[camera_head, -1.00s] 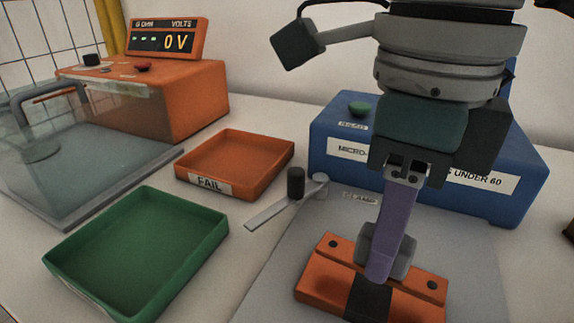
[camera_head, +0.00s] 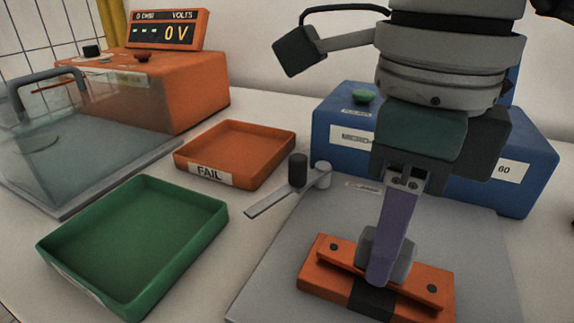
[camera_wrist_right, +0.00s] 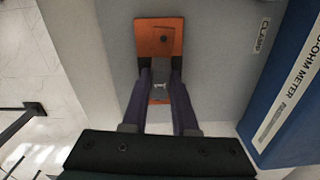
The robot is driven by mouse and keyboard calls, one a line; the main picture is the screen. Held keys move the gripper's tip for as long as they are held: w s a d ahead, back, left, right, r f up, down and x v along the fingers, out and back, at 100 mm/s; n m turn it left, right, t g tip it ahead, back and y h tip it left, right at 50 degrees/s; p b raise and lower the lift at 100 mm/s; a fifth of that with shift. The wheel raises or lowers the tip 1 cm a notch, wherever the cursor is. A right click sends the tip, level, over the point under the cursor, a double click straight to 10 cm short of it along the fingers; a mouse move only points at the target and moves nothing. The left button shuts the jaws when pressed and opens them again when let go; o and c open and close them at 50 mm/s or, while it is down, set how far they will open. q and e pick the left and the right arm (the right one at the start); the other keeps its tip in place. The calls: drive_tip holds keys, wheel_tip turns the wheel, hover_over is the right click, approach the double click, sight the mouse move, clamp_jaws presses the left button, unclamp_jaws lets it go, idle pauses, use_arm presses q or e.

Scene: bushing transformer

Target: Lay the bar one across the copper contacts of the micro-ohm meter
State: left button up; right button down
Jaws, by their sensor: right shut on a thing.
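My right gripper (camera_head: 385,268) points down over the orange copper contacts (camera_head: 318,278) of the micro-ohm meter (camera_head: 530,182). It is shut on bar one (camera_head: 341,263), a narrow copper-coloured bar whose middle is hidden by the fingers. The bar runs lengthwise along the contacts, over the black gap between them. In the right wrist view, a white "1" (camera_wrist_right: 159,87) shows between the fingers, and one contact (camera_wrist_right: 160,24) lies beyond them. The bar looks very low over or touching the contacts; I cannot tell which. My left gripper is not in view.
A lever clamp with a black knob (camera_head: 298,170) stands left of the contacts on the grey plate (camera_head: 270,275). An orange FAIL tray (camera_head: 205,176) and a green tray (camera_head: 215,232) are further left. An orange volt meter (camera_head: 190,98) with a clear cover stands behind them.

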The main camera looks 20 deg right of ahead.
drive_tip(key=shift+f, duration=0.3)
drive_tip(key=c, duration=0.6)
unclamp_jaws()
drive_tip(key=shift+r, duration=0.1)
wheel_tip(320, 180, up, 9)
drive_tip(key=shift+r+p, duration=0.2)
drive_tip(key=shift+p, duration=0.45)
drive_tip(key=shift+r, duration=0.25)
